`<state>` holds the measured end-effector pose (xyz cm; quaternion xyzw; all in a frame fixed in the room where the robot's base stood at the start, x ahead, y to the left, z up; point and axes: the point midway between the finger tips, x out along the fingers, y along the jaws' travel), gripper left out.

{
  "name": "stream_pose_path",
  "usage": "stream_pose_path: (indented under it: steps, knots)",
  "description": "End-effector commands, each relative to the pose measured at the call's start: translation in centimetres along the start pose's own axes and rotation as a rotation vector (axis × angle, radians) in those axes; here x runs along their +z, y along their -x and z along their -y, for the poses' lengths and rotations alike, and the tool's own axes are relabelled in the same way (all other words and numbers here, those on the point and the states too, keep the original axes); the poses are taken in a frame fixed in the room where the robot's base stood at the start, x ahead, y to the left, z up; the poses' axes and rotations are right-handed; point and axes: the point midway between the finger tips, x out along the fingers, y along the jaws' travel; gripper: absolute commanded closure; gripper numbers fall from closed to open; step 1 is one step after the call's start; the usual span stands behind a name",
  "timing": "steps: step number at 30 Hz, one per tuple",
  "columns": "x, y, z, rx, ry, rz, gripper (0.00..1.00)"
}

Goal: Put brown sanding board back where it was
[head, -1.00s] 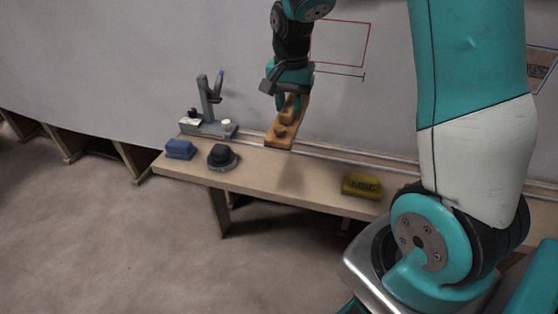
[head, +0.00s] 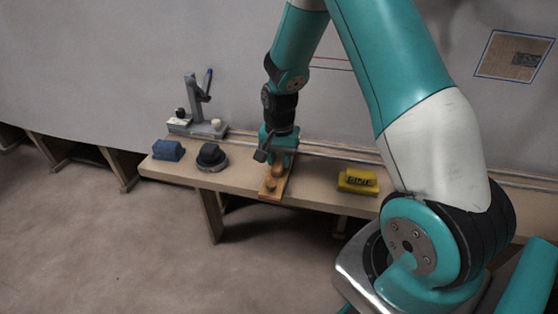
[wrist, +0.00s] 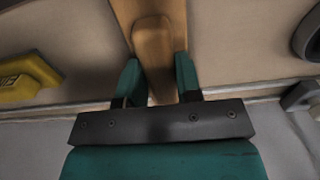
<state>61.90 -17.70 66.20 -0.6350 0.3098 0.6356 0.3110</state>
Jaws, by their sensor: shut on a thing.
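The brown sanding board (head: 273,188) is a narrow wooden board with knobs or a grip on top. It is at the shelf, between the dark round tool and the yellow block, its near end at the shelf's front edge. My gripper (head: 277,158) points down over it and is shut on its raised grip. In the wrist view the board (wrist: 150,15) runs up between the two teal fingers of my gripper (wrist: 160,82). Whether its underside touches the shelf cannot be told for certain.
The wooden shelf (head: 230,179) runs along the grey hull wall. On it are a blue block (head: 168,150), a dark round tool (head: 212,157), a grey stand (head: 198,118) and a yellow block (head: 358,181). Bare shelf lies either side of the board.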

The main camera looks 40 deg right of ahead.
Motion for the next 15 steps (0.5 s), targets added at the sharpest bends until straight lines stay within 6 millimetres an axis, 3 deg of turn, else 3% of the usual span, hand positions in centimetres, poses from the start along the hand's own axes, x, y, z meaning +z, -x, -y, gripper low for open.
stream_pose_path:
  steps: [9, 10, 12, 13, 15]
  knots:
    - [-0.02, -0.28, 0.07, -0.001, 0.001, -0.002, 0.89]
    - [-0.01, -0.33, 0.06, -0.001, 0.001, -0.001, 0.66]
    - [-0.01, -0.27, 0.06, -0.001, 0.001, -0.001, 0.5]
    - [-0.01, -0.26, 0.06, -0.001, 0.001, -0.001, 0.43]
    - [-0.01, -0.26, 0.06, -0.001, 0.001, -0.001, 0.43]
